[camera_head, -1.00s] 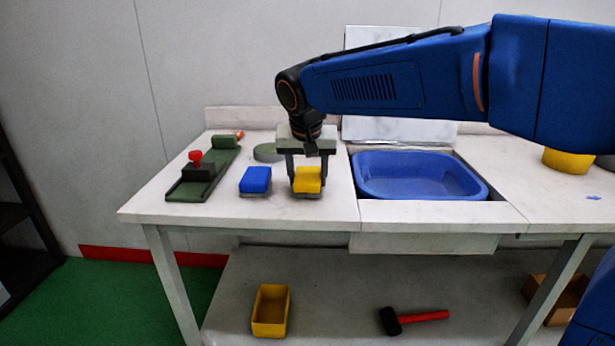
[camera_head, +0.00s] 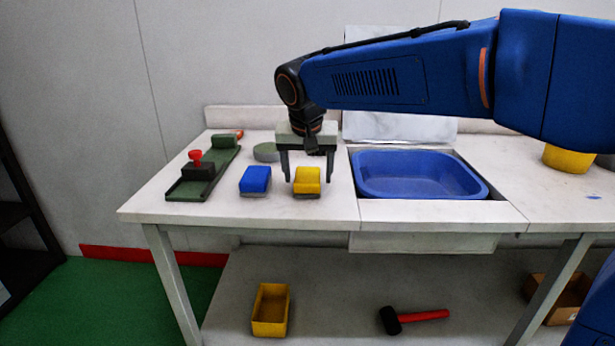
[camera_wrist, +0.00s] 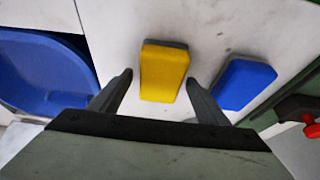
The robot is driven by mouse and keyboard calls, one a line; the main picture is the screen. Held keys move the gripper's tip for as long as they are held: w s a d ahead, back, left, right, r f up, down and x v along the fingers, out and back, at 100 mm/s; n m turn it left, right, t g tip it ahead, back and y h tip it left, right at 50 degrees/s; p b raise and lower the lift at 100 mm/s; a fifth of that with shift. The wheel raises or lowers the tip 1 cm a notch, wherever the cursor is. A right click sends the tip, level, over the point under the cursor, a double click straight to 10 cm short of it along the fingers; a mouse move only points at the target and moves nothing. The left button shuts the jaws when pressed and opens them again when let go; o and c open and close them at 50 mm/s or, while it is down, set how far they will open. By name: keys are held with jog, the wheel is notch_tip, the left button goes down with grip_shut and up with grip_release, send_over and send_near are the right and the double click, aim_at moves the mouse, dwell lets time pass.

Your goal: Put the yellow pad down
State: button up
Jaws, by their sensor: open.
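The yellow pad (camera_head: 307,180) lies on the white table top, close to its front edge, to the right of the blue pad (camera_head: 254,180). My gripper (camera_head: 308,178) is open and empty, just above and behind the yellow pad in the head view. In the wrist view the yellow pad (camera_wrist: 163,71) lies between and beyond the two spread fingertips (camera_wrist: 158,76), with a gap on each side. The blue pad (camera_wrist: 243,83) shows just outside the finger on the right there.
A blue basin (camera_head: 420,196) sits in the table to the right. A green fixture with a red knob (camera_head: 195,156) stands at the left. A grey round disc (camera_head: 266,152) lies behind the pads. A yellow bin (camera_head: 271,310) and a mallet (camera_head: 415,318) are on the lower shelf.

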jog(key=v, duration=1.1)
jog(key=s+d+f, duration=0.4)
jog(key=s+d, duration=0.1)
jog(key=d, duration=0.4)
jog(key=s+d+f, duration=0.4)
jog(key=d, duration=0.6)
jog(key=s+d+f, duration=0.5)
jog(key=s+f, duration=0.3)
jog(key=s+d+f, duration=0.6)
jog(key=s+f, duration=0.2)
jog(key=shift+s, duration=0.3)
